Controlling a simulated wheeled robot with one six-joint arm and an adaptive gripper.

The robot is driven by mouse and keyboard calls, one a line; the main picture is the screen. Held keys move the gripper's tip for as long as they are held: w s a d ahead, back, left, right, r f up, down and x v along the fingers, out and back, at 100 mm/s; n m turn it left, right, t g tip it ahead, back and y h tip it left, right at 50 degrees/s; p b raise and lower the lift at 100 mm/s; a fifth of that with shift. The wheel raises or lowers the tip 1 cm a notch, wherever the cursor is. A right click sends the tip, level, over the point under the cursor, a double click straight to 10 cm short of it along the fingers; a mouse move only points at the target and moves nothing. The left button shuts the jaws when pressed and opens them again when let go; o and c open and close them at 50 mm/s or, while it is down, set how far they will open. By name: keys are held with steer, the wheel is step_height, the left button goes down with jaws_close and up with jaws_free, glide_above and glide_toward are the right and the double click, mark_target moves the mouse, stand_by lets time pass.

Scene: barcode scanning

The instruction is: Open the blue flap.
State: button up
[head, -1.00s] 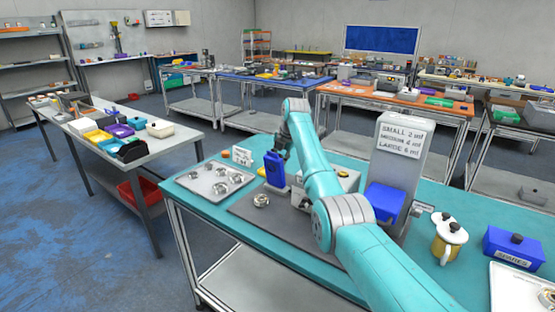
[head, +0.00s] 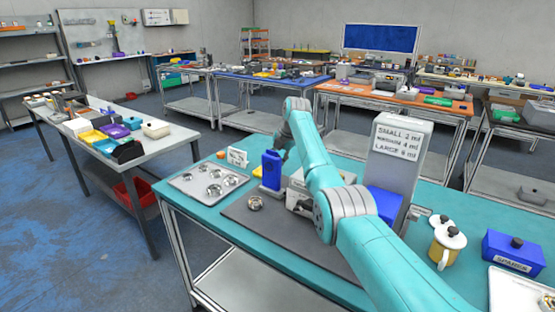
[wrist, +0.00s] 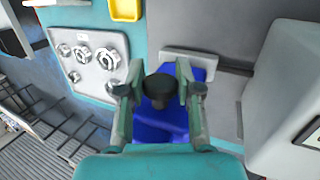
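A blue part (head: 385,202), which may be the flap, sits low on the front of the grey upright unit (head: 400,150). My arm partly covers it, and I cannot tell whether it is open. My gripper (head: 283,145) is well to its left, over the tall blue container (head: 271,172). In the wrist view my gripper (wrist: 160,85) has its two fingers apart. A dark round knob (wrist: 159,90) lies between them above the blue container (wrist: 155,130). I see no clear contact with the knob.
A tray (head: 183,181) of several metal parts lies left of the blue container. A metal ring (head: 255,203) lies on the dark mat (head: 290,226).

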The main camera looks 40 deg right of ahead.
steer(key=o, duration=0.4)
steer(key=shift+d, duration=0.1)
steer(key=shift+c, duration=0.2)
steer(key=v, duration=1.2)
steer(key=shift+c, duration=0.3)
